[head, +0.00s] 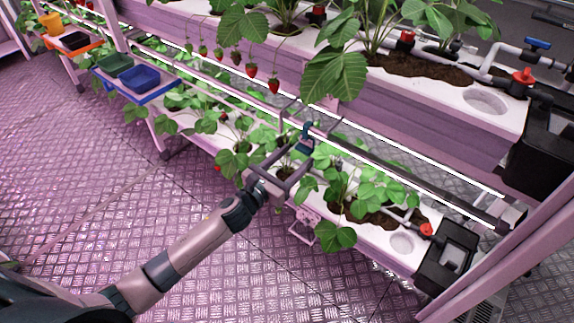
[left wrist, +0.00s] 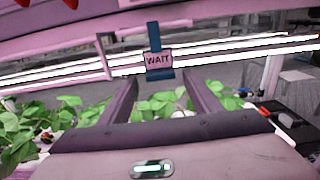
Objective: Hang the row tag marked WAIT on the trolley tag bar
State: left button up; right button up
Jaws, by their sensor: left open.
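The row tag marked WAIT (left wrist: 158,61) is a small plate with dark lettering on a blue holder, upright ahead of my left gripper. In the head view its blue holder (head: 306,138) shows by the rail under the upper planter, its lettering unreadable. My left gripper (head: 296,155) is open, its two fingers reaching toward the tag over the lower plants. In the left wrist view, the tag is between and just above the fingertips (left wrist: 162,82), with no clear contact. I cannot make out the trolley tag bar. My right gripper is not in view.
Strawberry plants (head: 345,190) fill the lower planter around the gripper. Red berries (head: 251,70) hang from the upper planter (head: 440,100). The patterned floor (head: 80,170) is clear.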

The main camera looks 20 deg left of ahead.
aim_at(301, 151)
pick_arm(q)
jog(key=shift+x, duration=1.5)
jog(key=shift+w+d, duration=0.15)
jog(key=shift+w, duration=0.15)
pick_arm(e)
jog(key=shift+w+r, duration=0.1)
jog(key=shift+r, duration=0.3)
pick_arm(q)
jog(key=c, duration=0.9)
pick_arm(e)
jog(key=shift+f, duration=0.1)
pick_arm(q)
jog(key=shift+r+p, duration=0.9)
jog(key=shift+r, duration=0.15)
jog(key=shift+c, duration=0.2)
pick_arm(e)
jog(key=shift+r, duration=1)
pick_arm(q)
jog(key=shift+s, duration=0.1)
jog(key=p+v, duration=0.1)
jog(key=v, duration=0.6)
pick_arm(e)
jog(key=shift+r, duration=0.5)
